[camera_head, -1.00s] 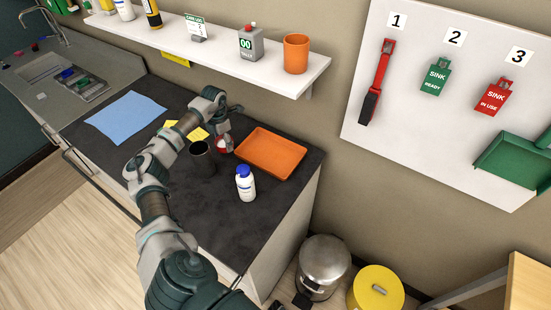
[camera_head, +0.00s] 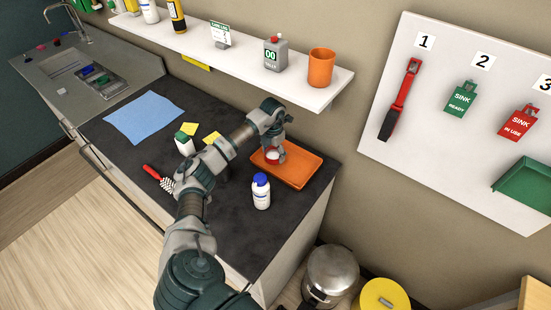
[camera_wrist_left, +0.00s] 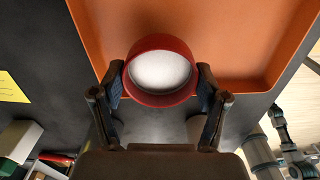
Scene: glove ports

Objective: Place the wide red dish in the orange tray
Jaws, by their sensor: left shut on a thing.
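The wide red dish (camera_wrist_left: 160,71), with a white inside, is between the two fingers of my left gripper (camera_wrist_left: 160,88) in the left wrist view. The gripper is shut on its sides. In the head view the red dish (camera_head: 274,155) is at the left part of the orange tray (camera_head: 298,170), below my left gripper (camera_head: 275,148). In the wrist view the dish overlaps the near edge of the orange tray (camera_wrist_left: 230,84). I cannot tell whether it touches the tray floor.
A white bottle with a blue cap (camera_head: 261,192) stands just in front of the tray. A white bottle with a green cap (camera_head: 185,144), a red-handled brush (camera_head: 153,172) and a blue cloth (camera_head: 145,117) are to the left. A shelf (camera_head: 225,55) runs above the counter.

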